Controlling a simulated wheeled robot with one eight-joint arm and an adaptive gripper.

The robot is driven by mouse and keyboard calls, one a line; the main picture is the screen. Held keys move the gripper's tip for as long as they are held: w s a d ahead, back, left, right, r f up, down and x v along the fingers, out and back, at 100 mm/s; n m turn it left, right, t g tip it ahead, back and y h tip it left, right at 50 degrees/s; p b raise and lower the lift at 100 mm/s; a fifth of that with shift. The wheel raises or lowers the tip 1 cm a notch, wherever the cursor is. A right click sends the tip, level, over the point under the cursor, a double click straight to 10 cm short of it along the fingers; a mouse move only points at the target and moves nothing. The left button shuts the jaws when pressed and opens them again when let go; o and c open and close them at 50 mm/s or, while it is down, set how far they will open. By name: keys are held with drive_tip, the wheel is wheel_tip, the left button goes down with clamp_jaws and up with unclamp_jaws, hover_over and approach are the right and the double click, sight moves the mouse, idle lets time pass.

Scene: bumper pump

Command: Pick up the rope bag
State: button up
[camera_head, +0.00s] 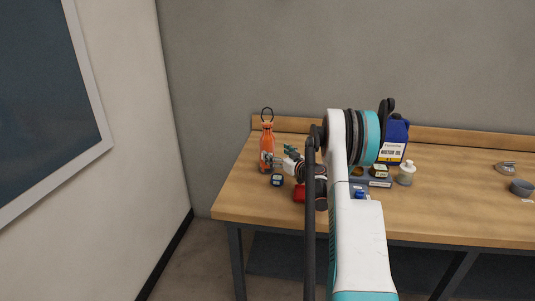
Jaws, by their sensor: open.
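My gripper (277,163) is over the left part of the wooden table, its fingers pointing left, close to an orange bottle (266,148) with a black loop on its cap. The fingers are small here; they look apart, with nothing seen between them. I cannot tell whether they touch the bottle. A red object (299,193) lies on the table just below and right of my gripper, partly hidden by my arm; it may be the rope bag, but I cannot tell for sure. No other thing is clearly a rope bag.
A small dark item (277,180) sits below my gripper. A blue motor oil jug (398,139), a grey tray (380,182) and a whitish bottle (406,174) stand right of my arm. The wooden table (450,205) is mostly clear farther right, with a grey cup (521,187) there.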

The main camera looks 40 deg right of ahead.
sight(267, 147)
drive_tip(key=w, duration=0.2)
drive_tip(key=w+b, duration=0.1)
drive_tip(key=w, duration=0.2)
drive_tip(key=w+b, duration=0.1)
drive_tip(key=w, duration=0.1)
drive_tip(key=shift+w+d, duration=0.2)
drive_tip(key=shift+d, duration=0.15)
drive_tip(key=c, duration=1.9)
